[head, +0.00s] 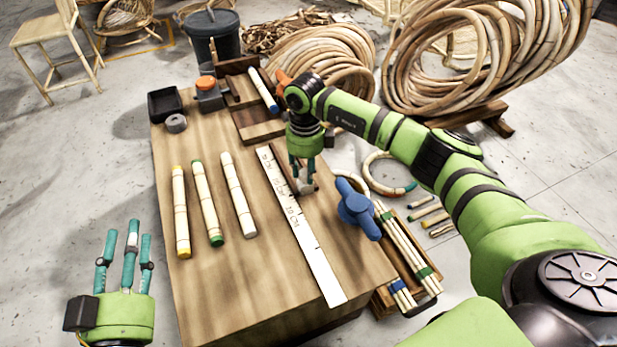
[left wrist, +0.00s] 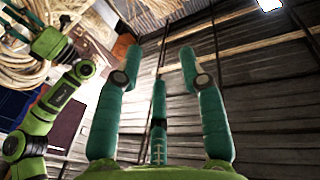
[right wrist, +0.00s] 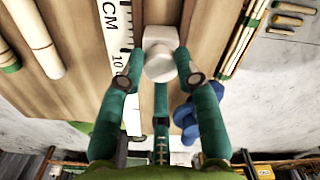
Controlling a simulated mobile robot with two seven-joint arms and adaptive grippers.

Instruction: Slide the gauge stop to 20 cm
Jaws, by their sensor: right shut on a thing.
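The gauge is a long white ruler (head: 317,262) with black marks, lying along the wooden workbench. The gauge stop, a small pale block with a round knob (right wrist: 160,62), sits at the ruler's right edge in the right wrist view, close to the "10" mark. My right gripper (head: 303,178) reaches down over the ruler and is shut on the stop, with fingers on both sides of the knob. In the head view the fingers partly hide the stop. My left gripper (head: 125,262) is open and empty, off the bench's left side, fingers pointing up.
Several rattan poles (head: 208,203) lie left of the ruler. A black bin (head: 164,104), grey ring (head: 176,123) and wooden fixture (head: 258,127) occupy the far end.

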